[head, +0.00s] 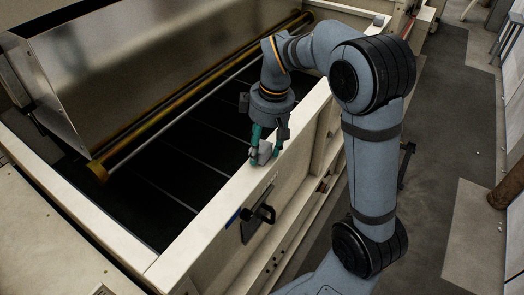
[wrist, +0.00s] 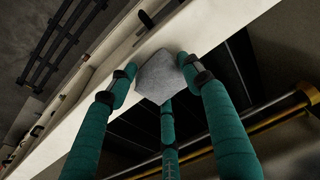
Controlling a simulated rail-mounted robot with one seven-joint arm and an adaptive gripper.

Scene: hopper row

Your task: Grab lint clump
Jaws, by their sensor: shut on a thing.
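The lint clump (wrist: 158,78) is a small grey, fuzzy lump in the middle of the wrist view. In the head view a pale grey lump (head: 263,157) shows between the fingertips. My gripper (head: 264,148) has teal fingers and points down at the top of the cream rail (head: 225,203). In the wrist view the fingers of my gripper (wrist: 160,85) close around the clump from several sides. The gripper is shut on the clump. I cannot tell whether the clump still touches the rail. The fingers hide part of it.
The dark hopper bed (head: 150,190) lies left of the rail, with a brass roller (head: 200,85) and a thin rod across it. A metal hood (head: 130,65) stands behind. A black handle (head: 262,213) sticks out of the rail's outer side. Grey floor is open at the right.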

